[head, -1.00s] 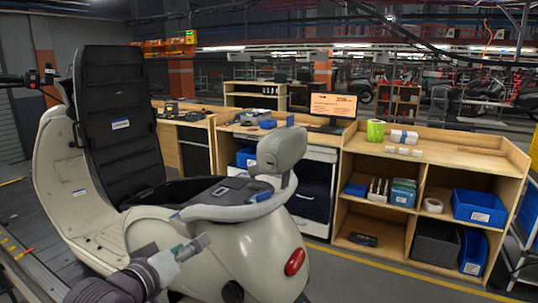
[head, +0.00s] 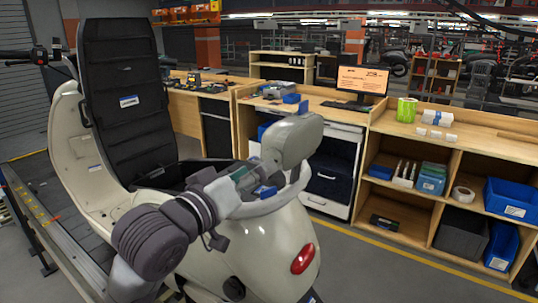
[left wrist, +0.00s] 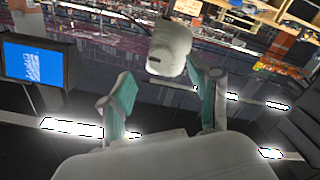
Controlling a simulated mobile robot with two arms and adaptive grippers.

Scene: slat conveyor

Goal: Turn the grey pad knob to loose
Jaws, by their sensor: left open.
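The grey pad (head: 292,140) stands upright at the rear of the cream scooter (head: 262,250) in the head view. I cannot make out its knob there; my arm and the pad's base cover that area. My left gripper (head: 252,180) is just left of and below the pad, beside the curved grey rail. In the left wrist view, my left gripper (left wrist: 161,75) has its teal fingers apart. A pale rounded piece with a dark slot (left wrist: 171,47) shows beyond the fingertips; I cannot tell whether it is the pad or its knob. My right gripper is not seen.
A small blue item (head: 265,192) lies beside the gripper. A wooden shelf bench (head: 400,160) with blue bins stands behind, on the right. Grey floor is free at the lower right.

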